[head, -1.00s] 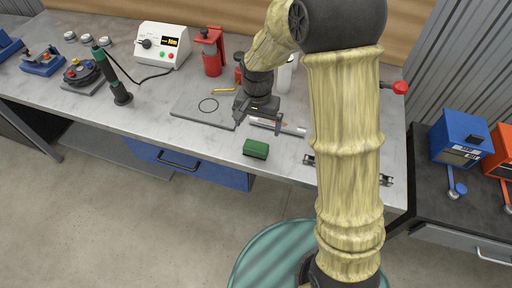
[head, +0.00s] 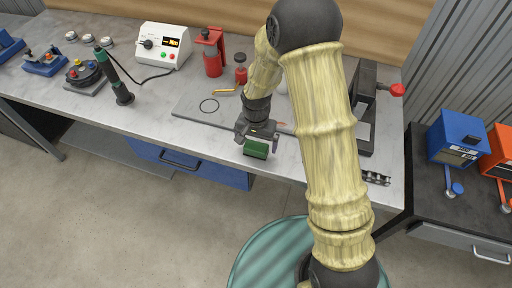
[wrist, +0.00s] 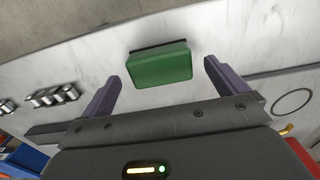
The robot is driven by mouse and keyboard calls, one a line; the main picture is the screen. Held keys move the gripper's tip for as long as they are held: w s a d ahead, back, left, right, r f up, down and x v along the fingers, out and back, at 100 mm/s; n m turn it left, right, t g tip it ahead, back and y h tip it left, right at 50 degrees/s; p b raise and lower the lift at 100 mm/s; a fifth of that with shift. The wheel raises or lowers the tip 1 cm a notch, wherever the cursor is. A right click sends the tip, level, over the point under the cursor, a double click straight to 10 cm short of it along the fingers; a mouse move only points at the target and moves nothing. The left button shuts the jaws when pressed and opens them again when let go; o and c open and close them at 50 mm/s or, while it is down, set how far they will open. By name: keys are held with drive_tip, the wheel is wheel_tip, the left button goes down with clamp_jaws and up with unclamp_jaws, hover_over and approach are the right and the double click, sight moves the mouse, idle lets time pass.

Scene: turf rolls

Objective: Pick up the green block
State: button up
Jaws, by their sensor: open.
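The green block (head: 256,148) lies on the grey workbench (head: 220,152) near its front edge. In the wrist view the green block (wrist: 161,64) sits between the lines of the two fingers, just beyond their tips. My gripper (head: 256,140) is right at the block in the head view, above and behind it. It also shows in the wrist view (wrist: 162,72) with its two fingers spread apart and nothing held. Contact with the block cannot be told.
A grey plate (head: 190,107) with a ring mark lies behind my gripper. A black press-like device (head: 366,110) is at the right. Bench is clear left of the block.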

sight(256, 146)
drive_tip(key=shift+f, duration=1.4)
drive_tip(key=c, duration=1.1)
drive_tip(key=shift+o, duration=0.2)
drive_tip(key=shift+r, duration=0.1)
wheel_tip(256, 146, up, 10)
drive_tip(key=shift+f+b, duration=0.1)
drive_tip(key=shift+b, duration=0.6)
drive_tip(key=shift+s, duration=0.1)
